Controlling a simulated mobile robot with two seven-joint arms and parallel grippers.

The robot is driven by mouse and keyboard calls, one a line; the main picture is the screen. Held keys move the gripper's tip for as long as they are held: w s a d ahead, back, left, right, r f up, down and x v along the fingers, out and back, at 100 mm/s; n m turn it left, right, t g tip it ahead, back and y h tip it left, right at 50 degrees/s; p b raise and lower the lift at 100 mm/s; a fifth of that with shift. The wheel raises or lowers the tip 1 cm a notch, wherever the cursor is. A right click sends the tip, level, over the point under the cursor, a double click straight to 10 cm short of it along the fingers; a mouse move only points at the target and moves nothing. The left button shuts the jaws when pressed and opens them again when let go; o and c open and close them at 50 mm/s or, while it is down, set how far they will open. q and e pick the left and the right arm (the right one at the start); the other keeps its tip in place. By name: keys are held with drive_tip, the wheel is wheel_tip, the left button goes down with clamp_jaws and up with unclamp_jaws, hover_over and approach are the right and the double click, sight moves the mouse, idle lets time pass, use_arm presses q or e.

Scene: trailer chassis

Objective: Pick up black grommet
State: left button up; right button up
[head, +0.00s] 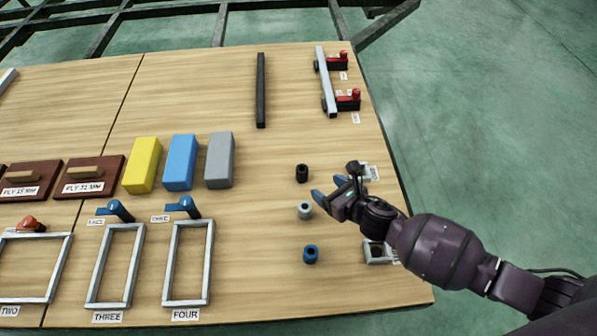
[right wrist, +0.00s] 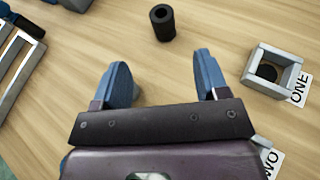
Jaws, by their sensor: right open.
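The black grommet (head: 302,173) stands upright on the wooden table, the farthest of three grommets in a column. It also shows in the right wrist view (right wrist: 162,24), beyond the fingers and apart from them. My right gripper (head: 328,188) is open and empty, to the right of the black grommet and a little nearer. In the right wrist view its two blue fingers (right wrist: 163,80) are spread with bare table between them. My left gripper is not in view.
A grey grommet (head: 305,210) and a blue grommet (head: 310,254) stand nearer than the black one. A square holder (right wrist: 281,62) marked ONE is to the right. Yellow (head: 143,165), blue (head: 181,162) and grey blocks (head: 219,160) stand left.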

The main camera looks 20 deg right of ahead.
sight(302, 169)
drive_tip(key=shift+w+a+f, duration=0.1)
drive_tip(key=shift+w+f, duration=0.05)
drive_tip(key=shift+w, duration=0.05)
drive_tip(key=b+x, duration=0.1)
drive_tip(key=x, duration=0.3)
drive_tip(key=shift+w+a+f+b, duration=0.1)
drive_tip(key=shift+w+f+b, duration=0.1)
drive_tip(key=shift+w+b, duration=0.2)
drive_tip(key=shift+w+a, duration=0.1)
drive_tip(key=shift+w, duration=0.15)
drive_tip(key=b+x, duration=0.2)
drive_tip(key=x, duration=0.1)
drive_tip(key=shift+w+a+f, duration=0.1)
drive_tip(key=shift+w+f, duration=0.05)
drive_tip(key=shift+w, duration=0.1)
drive_tip(key=shift+w+a+b, duration=0.2)
drive_tip(key=shift+w+b, duration=0.15)
drive_tip(key=shift+w, duration=0.4)
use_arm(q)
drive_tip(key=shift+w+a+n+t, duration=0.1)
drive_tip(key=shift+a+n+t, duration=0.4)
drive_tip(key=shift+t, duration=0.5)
use_arm(e)
drive_tip(key=c, duration=1)
